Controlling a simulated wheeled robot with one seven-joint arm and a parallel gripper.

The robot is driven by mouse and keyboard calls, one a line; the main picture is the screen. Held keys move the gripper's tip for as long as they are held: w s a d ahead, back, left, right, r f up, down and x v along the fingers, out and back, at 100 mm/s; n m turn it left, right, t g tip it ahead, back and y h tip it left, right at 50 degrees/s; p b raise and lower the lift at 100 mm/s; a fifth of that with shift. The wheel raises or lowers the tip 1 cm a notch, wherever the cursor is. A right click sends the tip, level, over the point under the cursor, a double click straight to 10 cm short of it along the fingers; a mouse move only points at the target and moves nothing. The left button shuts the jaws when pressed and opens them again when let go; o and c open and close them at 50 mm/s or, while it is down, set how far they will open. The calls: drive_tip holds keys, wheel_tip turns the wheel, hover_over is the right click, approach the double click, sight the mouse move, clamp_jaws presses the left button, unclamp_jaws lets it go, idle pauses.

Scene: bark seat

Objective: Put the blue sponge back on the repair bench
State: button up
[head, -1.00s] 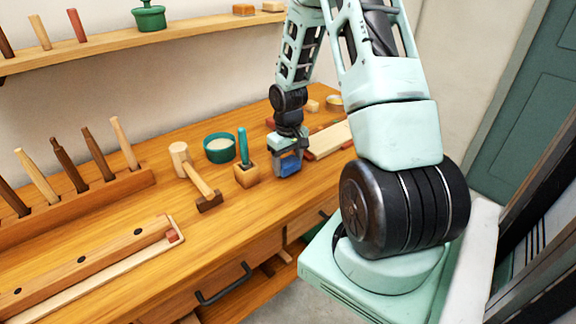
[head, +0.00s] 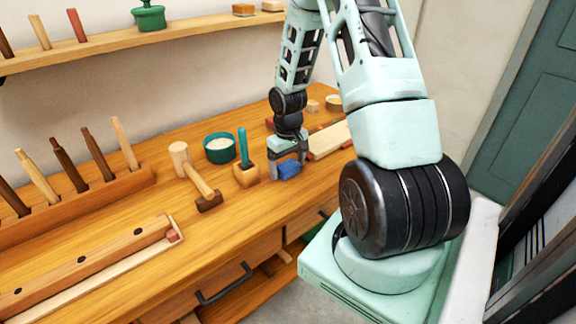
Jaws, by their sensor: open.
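The blue sponge (head: 289,169) is on the wooden repair bench (head: 262,205), near its front edge, right of a small wooden block with a green-handled tool. My gripper (head: 287,163) is directly above and around the sponge, pointing down. Its jaws are open, with a finger visible on either side of the sponge. Whether a finger still touches the sponge I cannot tell. Part of the sponge's top is hidden by the gripper.
The block with the green-handled tool (head: 245,172) stands close left of my gripper. A green bowl (head: 219,148) and a mallet (head: 207,194) are further left. Pale boards (head: 328,140) lie close to the right. The bench front between mallet and rack is clear.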

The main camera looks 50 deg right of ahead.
sight(288, 165)
wheel_tip(288, 165, up, 12)
drive_tip(key=w+a+r+n, duration=0.2)
drive_tip(key=a+r+n, duration=0.1)
drive_tip(key=a, duration=1.1)
drive_tip(key=s+a+r+n, duration=0.15)
drive_tip(key=s+a, duration=0.35)
drive_tip(key=a, duration=0.5)
drive_tip(key=s+a+r+n, duration=0.1)
drive_tip(key=s+a+n, duration=0.25)
drive_tip(key=a, duration=0.65)
drive_tip(key=s+a+n, duration=0.2)
drive_tip(key=s+a, duration=0.4)
drive_tip(key=s, duration=0.4)
drive_tip(key=shift+s+a+r+y+b, duration=0.3)
drive_tip(key=shift+b, duration=0.05)
